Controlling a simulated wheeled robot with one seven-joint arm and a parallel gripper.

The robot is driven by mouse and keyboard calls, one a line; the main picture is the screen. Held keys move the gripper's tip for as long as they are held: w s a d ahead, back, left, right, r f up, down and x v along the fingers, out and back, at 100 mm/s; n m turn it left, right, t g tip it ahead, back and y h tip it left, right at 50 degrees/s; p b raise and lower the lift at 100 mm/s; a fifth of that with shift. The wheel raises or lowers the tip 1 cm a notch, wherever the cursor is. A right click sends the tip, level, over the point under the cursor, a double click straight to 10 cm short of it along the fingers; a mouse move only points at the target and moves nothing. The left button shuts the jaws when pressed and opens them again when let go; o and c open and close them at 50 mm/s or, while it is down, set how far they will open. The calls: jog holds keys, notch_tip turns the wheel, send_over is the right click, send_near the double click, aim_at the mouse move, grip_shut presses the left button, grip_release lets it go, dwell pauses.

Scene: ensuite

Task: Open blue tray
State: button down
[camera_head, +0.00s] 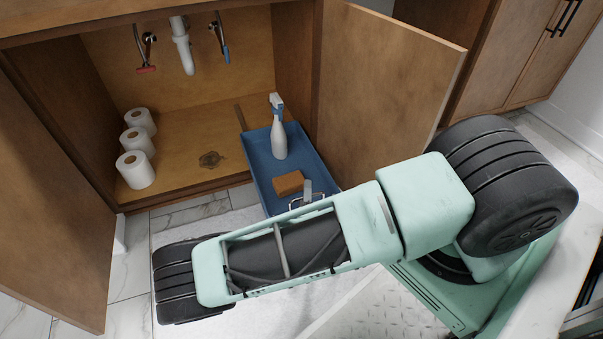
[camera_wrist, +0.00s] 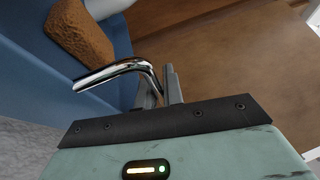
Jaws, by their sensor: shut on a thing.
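The blue tray (camera_head: 262,160) is in the head view, sticking out of the front of the open under-sink cabinet, with its back part inside. A white spray bottle (camera_head: 279,140) stands upright in it and a brown sponge (camera_head: 288,183) lies near its front. The chrome handle (camera_wrist: 120,72) is on the tray's front. My gripper (camera_wrist: 162,88) is shut on the right end of this handle in the wrist view. In the head view my gripper (camera_head: 308,191) shows only partly at the tray's front; my arm hides the rest.
The left cabinet door (camera_head: 50,190) and right cabinet door (camera_head: 385,90) stand open on either side of the tray. Several white paper rolls (camera_head: 135,170) stand inside at left. Pipes (camera_head: 183,45) hang above. Pale tiled floor lies in front.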

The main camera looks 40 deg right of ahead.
jog(key=shift+s+a+p, duration=0.2)
jog(key=shift+s+a, duration=0.1)
jog(key=shift+s, duration=0.55)
jog(key=shift+s+a+p, duration=0.2)
jog(key=shift+s+a, duration=0.15)
jog(key=shift+s, duration=0.55)
jog(key=shift+s+a+p, duration=0.2)
jog(key=shift+s+a, duration=0.1)
jog(key=shift+s, duration=0.55)
jog(key=c, duration=1.5)
grip_release()
jog(key=shift+c, duration=0.2)
